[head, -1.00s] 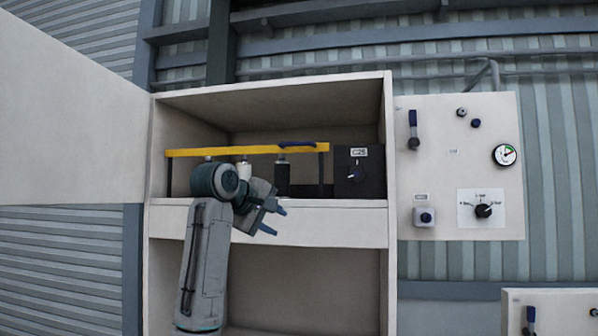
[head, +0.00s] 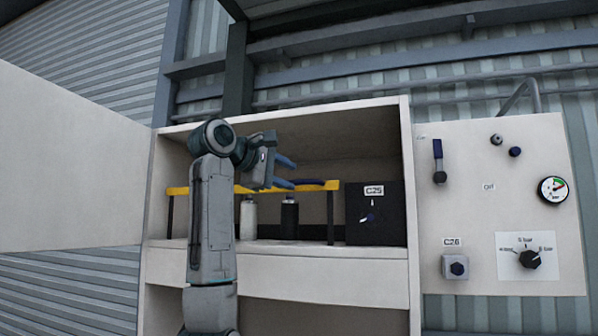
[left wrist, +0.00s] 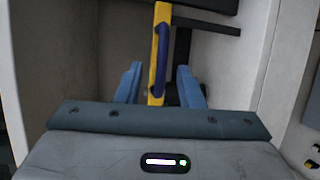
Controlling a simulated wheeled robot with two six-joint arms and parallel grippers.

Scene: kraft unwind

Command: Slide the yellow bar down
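The yellow bar (head: 330,186) runs level across the open upper compartment of the cabinet, on dark uprights. A blue handle is fixed along it; in the left wrist view the handle (left wrist: 161,60) lies on the yellow bar (left wrist: 155,98). My left gripper (head: 289,173) is in front of the compartment at bar height, near the handle, and hides part of the bar. In the left wrist view its blue fingers (left wrist: 160,85) are spread, with the bar lying between them in the picture and gaps on both sides. My right gripper is not in view.
A white bottle (head: 248,218) and a dark bottle (head: 289,218) stand below the bar. A black box with a knob, labelled C25 (head: 375,215), stands right of it. The open cabinet door (head: 70,165) is at left. A control panel (head: 470,215) with a gauge is at right.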

